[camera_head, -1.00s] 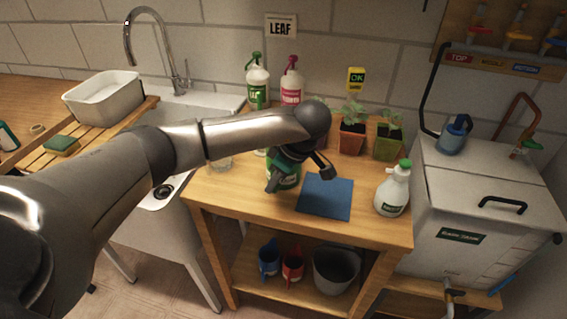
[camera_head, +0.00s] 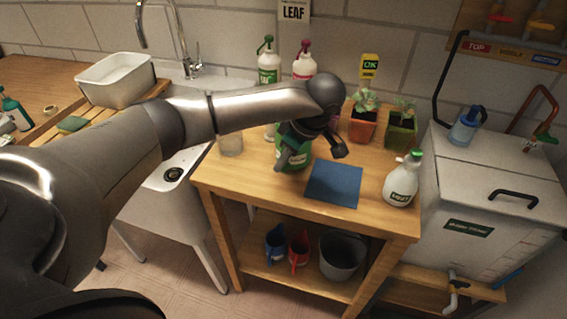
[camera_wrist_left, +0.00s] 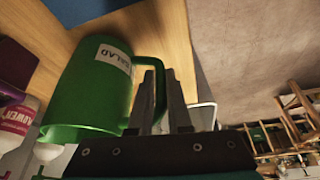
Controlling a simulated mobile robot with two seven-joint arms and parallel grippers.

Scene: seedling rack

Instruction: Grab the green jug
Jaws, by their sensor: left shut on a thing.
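The green jug (camera_head: 299,160), labelled "SALAD" in the left wrist view (camera_wrist_left: 88,90), is at the wooden table's front half, left of the blue mat (camera_head: 334,184). My left gripper (camera_head: 308,152) is at the jug, and my arm hides part of both in the head view. In the left wrist view the two fingers (camera_wrist_left: 160,98) are at the jug's handle, shut on it. I cannot tell whether the jug's base touches the table. My right gripper is not in view.
Two potted seedlings (camera_head: 363,125) and two pump bottles (camera_head: 268,68) stand behind. Blue and red jugs and a grey bucket (camera_head: 342,254) are on the lower shelf.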

